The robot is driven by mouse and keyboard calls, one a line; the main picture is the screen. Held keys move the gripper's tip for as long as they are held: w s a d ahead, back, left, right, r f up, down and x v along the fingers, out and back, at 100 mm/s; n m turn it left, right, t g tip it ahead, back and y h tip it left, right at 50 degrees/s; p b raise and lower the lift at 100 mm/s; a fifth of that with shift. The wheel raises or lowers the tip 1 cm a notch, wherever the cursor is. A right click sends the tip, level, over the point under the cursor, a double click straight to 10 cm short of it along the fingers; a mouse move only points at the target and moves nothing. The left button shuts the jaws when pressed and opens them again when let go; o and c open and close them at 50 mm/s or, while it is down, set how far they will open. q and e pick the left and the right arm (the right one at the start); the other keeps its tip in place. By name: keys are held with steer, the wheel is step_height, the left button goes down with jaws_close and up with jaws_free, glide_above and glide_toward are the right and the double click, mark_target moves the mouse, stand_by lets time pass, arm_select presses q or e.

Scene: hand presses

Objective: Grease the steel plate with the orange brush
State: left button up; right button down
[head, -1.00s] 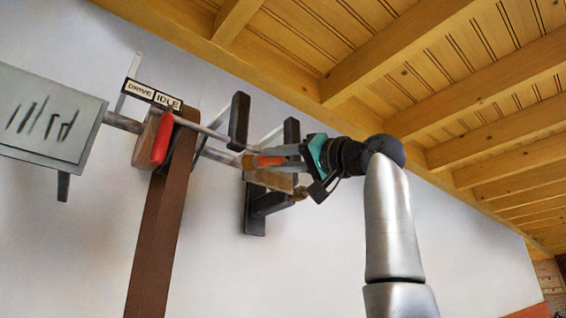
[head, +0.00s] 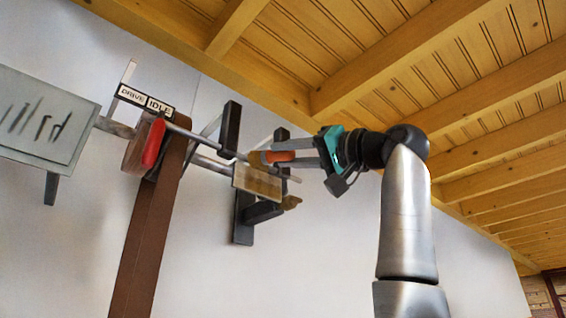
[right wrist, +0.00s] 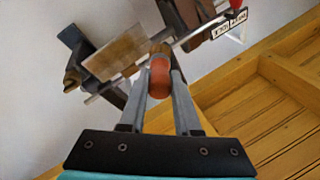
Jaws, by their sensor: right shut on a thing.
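My right gripper (head: 292,160) is shut on the orange brush (head: 281,156), whose tan bristle end points left. In the right wrist view the brush (right wrist: 160,76) sits between the fingers (right wrist: 158,88), bristles facing away from my wrist. The steel plate (head: 258,184) is a small tilted rectangle just below and left of the brush. My left gripper is not in view.
A dark bracket (head: 244,222) is on the white wall behind the plate, with metal rods nearby. A grey panel (head: 40,115) is at far left.

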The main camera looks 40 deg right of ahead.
steer(key=shift+s, duration=0.1)
steer(key=s, duration=0.3)
steer(key=shift+d+b, duration=0.15)
steer(key=shift+b, duration=0.2)
steer(key=shift+w, duration=0.2)
stand_by(0.5)
steer(key=shift+w+a+f+p, duration=0.15)
steer(key=shift+w+p, duration=0.2)
steer(key=shift+w, duration=0.9)
steer(key=shift+w+a+f+p, duration=0.1)
steer(key=shift+w+p, duration=0.2)
steer(key=shift+w, duration=0.95)
steer(key=shift+w+a+f+p, duration=0.15)
steer(key=shift+w+p, duration=0.2)
steer(key=shift+w, duration=0.9)
steer(key=shift+w+p, duration=0.35)
steer(key=shift+w, duration=0.35)
